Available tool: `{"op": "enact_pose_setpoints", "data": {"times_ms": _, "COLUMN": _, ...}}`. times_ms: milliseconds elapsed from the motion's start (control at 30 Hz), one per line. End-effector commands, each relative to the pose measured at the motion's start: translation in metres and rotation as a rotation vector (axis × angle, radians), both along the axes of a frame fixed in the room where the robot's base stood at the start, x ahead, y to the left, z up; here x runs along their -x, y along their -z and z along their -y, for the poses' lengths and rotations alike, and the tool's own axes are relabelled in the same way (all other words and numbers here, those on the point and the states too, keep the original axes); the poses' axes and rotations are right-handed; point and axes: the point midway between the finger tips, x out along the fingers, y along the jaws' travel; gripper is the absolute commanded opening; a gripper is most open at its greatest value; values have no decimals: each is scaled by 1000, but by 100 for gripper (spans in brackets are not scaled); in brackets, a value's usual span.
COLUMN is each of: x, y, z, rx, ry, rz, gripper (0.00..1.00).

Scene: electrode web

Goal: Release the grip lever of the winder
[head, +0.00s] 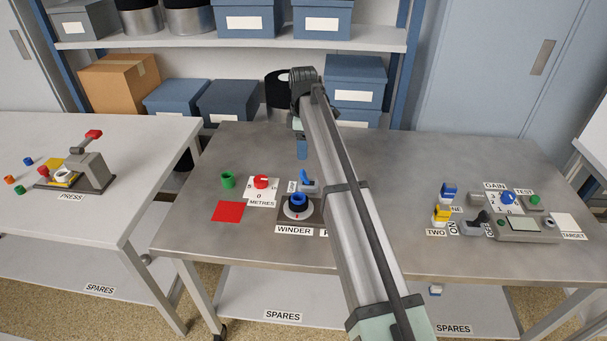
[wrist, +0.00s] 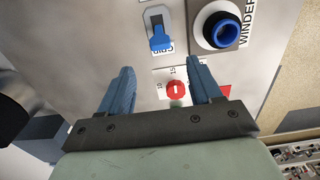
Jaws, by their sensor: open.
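The grip lever (head: 307,177) is a small blue lever on a grey base, just behind the winder (head: 298,207), a dark block with a blue ring on top and a WINDER label. In the wrist view the blue lever (wrist: 160,40) lies ahead of the fingertips, and the winder's blue ring (wrist: 221,29) is to its right. My gripper (head: 302,148) points down behind the lever, its blue fingers partly hidden by my arm. In the wrist view my gripper (wrist: 160,66) is open and empty, apart from the lever.
Switches and a blue GAIN knob (head: 508,198) stand at the right. A press (head: 85,170) is on the left table. The table's middle right is largely clear.

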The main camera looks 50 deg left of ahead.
Motion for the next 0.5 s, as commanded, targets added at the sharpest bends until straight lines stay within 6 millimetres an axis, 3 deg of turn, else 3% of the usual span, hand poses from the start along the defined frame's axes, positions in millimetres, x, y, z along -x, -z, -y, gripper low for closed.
{"op": "enact_pose_setpoints", "data": {"times_ms": 500, "x": 0, "y": 88, "z": 1, "rx": 0, "ry": 1, "rz": -1, "gripper": 64}}
